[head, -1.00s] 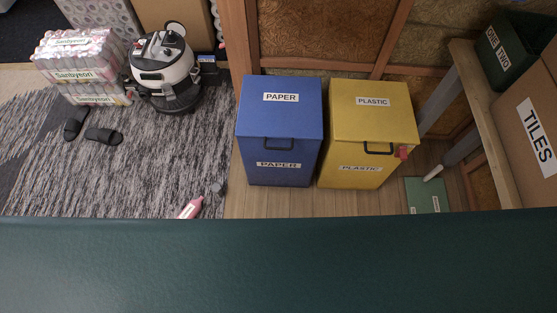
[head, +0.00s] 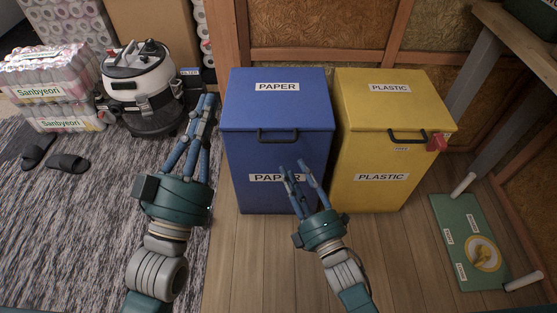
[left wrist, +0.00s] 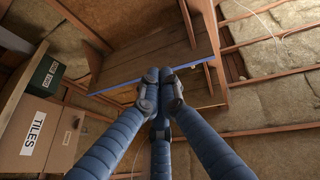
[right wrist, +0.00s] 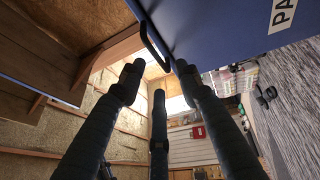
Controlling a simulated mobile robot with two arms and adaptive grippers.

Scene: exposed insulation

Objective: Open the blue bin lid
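The blue bin (head: 240,180) stands on the floor with its lid (head: 277,105) shut, labelled PAPER. A dark handle (head: 278,136) sits at the lid's front edge. My right gripper (head: 291,168) is in front of the bin, just below the handle, partly covering the front label. In the right wrist view its fingers (right wrist: 157,80) are spread and empty, with the handle (right wrist: 154,46) beyond the tips beside the blue surface (right wrist: 220,30). My left gripper (head: 207,100) points up beside the bin's left side. Its fingertips meet in the left wrist view (left wrist: 158,80), holding nothing visible.
A vacuum cleaner (head: 142,85) stands behind left. A green board (head: 468,240) lies at the right. The wooden floor (head: 250,270) in front is clear.

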